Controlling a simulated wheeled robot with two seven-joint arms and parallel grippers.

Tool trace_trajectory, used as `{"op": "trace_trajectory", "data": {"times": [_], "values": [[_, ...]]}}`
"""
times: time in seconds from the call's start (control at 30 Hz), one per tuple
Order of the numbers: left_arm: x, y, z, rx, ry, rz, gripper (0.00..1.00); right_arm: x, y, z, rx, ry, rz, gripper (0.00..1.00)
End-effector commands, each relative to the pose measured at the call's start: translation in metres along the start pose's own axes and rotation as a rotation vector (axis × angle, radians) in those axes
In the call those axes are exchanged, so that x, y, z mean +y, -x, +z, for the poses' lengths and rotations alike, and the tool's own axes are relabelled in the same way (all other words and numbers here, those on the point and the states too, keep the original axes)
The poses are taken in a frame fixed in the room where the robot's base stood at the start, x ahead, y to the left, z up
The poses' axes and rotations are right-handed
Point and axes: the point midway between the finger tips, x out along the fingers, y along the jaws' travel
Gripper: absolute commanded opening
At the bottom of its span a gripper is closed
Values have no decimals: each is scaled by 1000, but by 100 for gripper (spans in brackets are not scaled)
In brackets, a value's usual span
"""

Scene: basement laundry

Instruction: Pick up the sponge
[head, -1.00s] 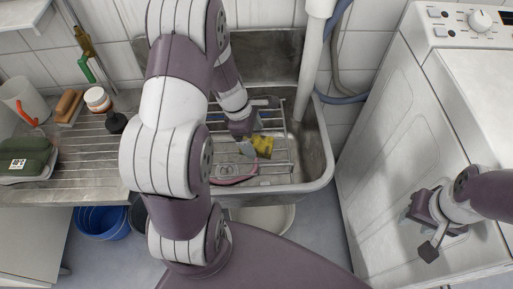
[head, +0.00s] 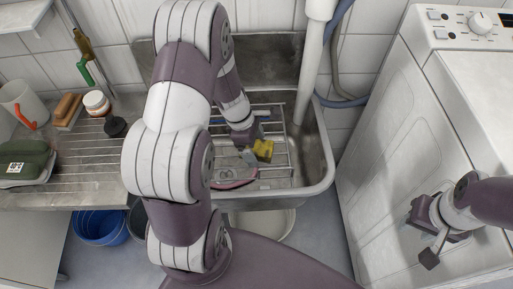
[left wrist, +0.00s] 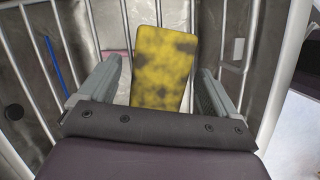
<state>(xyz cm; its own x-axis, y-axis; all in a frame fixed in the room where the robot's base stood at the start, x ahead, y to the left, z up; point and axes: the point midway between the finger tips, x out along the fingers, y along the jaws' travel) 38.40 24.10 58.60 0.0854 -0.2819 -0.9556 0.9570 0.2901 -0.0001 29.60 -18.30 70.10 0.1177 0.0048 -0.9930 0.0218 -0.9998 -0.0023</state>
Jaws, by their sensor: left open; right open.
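The yellow sponge (head: 263,150), with dark blotches, is on the wire rack (head: 279,160) in the metal sink. In the left wrist view the sponge (left wrist: 162,68) stands out between the two grey fingers of my left gripper (left wrist: 160,88), with a gap on each side. My left gripper (head: 249,154) is open and close over the sponge; its arm hides part of the sink. My right gripper (head: 422,236) is open and empty in front of the white washing machine, far from the sponge.
A pink-rimmed item (head: 234,178) lies in the sink near the sponge. The sink's rim (head: 310,190) and a white pipe (head: 309,75) bound the space to the right. A drainboard (head: 75,158) at left holds a mug, a brush, a jar and a green container.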

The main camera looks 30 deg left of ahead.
Motion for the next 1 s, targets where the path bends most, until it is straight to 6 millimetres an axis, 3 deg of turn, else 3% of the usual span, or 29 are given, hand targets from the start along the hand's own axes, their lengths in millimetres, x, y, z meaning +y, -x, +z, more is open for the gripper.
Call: {"op": "trace_trajectory", "data": {"times": [0.03,0.2,0.63,0.9,1.0], "values": [[0,0,0,0,0,0,92,0,0,0,0,0,0,43],[0,0,0,0,0,0,37,0,0,0,0,0,0,43],[0,4,1,0,-1,0,37,0,0,0,0,0,0,43],[1,52,16,-1,-2,2,37,0,30,-4,0,0,0,43],[-23,60,22,-1,-1,-1,37,0,32,-4,0,0,0,43]]}}
